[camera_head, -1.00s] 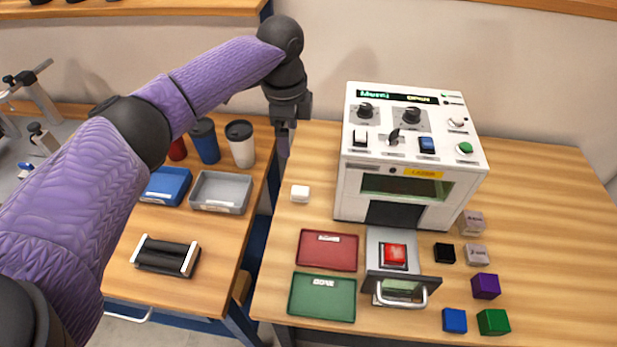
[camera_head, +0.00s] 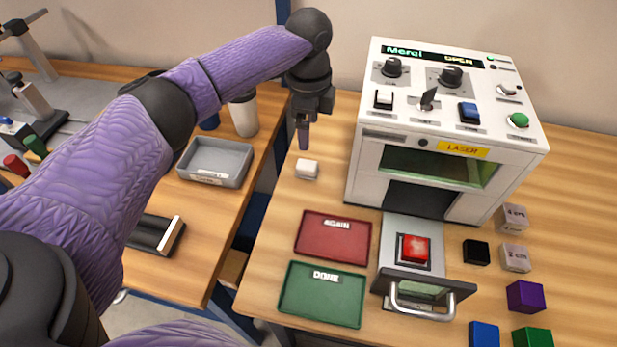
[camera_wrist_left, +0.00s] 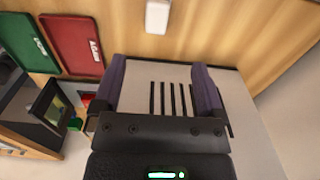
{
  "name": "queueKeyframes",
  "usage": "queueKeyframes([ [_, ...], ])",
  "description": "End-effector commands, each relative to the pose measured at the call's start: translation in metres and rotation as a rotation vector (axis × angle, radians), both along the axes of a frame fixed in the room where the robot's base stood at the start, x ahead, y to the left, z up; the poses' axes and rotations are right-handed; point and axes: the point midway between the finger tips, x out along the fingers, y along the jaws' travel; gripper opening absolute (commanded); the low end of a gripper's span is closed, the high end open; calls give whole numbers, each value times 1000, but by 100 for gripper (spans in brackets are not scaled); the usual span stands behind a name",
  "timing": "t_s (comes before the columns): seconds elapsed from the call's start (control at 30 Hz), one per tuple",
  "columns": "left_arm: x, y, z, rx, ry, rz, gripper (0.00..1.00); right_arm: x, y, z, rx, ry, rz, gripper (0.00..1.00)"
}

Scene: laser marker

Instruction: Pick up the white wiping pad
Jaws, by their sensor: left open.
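The white wiping pad (camera_head: 307,169) is a small white block lying on the wooden table, left of the laser machine and above the red tray. It also shows at the top edge of the left wrist view (camera_wrist_left: 157,16). My left gripper (camera_head: 304,136) points down just behind the pad and above the table, apart from it. In the left wrist view its two purple fingers (camera_wrist_left: 160,88) are spread with nothing between them. My right gripper is not in view.
The white laser machine (camera_head: 440,130) stands right of the pad, its drawer holding a red block (camera_head: 414,248). The red AGAIN tray (camera_head: 333,240) and green DONE tray (camera_head: 322,295) lie in front. Several coloured cubes sit at right. A grey bin (camera_head: 215,162) is on the left table.

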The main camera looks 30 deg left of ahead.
Motion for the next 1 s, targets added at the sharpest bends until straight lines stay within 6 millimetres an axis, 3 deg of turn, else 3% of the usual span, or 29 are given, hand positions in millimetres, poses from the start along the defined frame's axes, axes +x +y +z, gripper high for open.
queueKeyframes([
  [0.6,-5,2,-106,1,5,1,91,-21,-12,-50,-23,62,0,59],
  [0.8,-5,1,-104,0,2,0,91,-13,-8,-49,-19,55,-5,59],
  [1.0,-5,1,-104,0,2,0,51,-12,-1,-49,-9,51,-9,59],
])
